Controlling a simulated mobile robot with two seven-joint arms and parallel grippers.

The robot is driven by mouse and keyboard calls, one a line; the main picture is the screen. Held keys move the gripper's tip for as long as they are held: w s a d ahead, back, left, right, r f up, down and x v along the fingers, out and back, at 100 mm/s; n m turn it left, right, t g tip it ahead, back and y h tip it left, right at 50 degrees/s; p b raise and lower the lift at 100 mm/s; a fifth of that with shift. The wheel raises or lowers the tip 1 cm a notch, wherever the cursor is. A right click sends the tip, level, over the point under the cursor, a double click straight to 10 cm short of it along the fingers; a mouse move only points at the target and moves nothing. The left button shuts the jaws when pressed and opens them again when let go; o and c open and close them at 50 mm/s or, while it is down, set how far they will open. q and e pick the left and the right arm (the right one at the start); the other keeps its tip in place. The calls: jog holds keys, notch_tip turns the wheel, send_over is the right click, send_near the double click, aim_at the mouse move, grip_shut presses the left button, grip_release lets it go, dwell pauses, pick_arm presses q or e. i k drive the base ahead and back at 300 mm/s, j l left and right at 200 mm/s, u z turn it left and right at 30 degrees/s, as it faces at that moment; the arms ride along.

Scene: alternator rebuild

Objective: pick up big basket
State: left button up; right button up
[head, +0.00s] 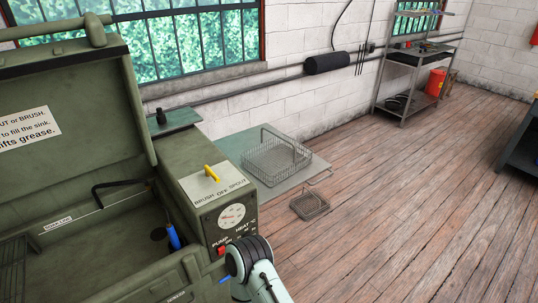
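The big basket (276,160) is a wire mesh basket with a tall handle arching over it. It sits upright on a flat grey-green surface (222,146) by the wall, to the right of the parts washer. A smaller wire basket (310,206) with a handle is in front of it, to its lower right. Neither of my grippers is in view. One pale arm link of mine with dark rings shows at the bottom centre, well apart from both baskets.
The green parts washer (225,208) stands at the left with its lid (70,110) raised. A metal shelf (405,75) and a red bucket (435,82) stand at the back right. A dark bench edge (522,150) shows at far right. The wooden floor (420,200) between is clear.

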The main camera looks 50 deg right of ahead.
aim_at(277, 149)
jog(key=k+l+u, duration=0.15)
jog(key=l, duration=0.35)
jog(key=l+u, duration=0.2)
jog(key=l, duration=0.35)
jog(key=k+l, duration=0.1)
jog(key=l, duration=0.3)
jog(key=k+l, duration=0.1)
jog(key=l, duration=0.35)
jog(key=k+l, duration=0.1)
jog(key=l, duration=0.3)
jog(key=k+l+u, duration=0.1)
jog(key=l, duration=0.35)
jog(key=k+l, duration=0.15)
jog(key=l, duration=0.25)
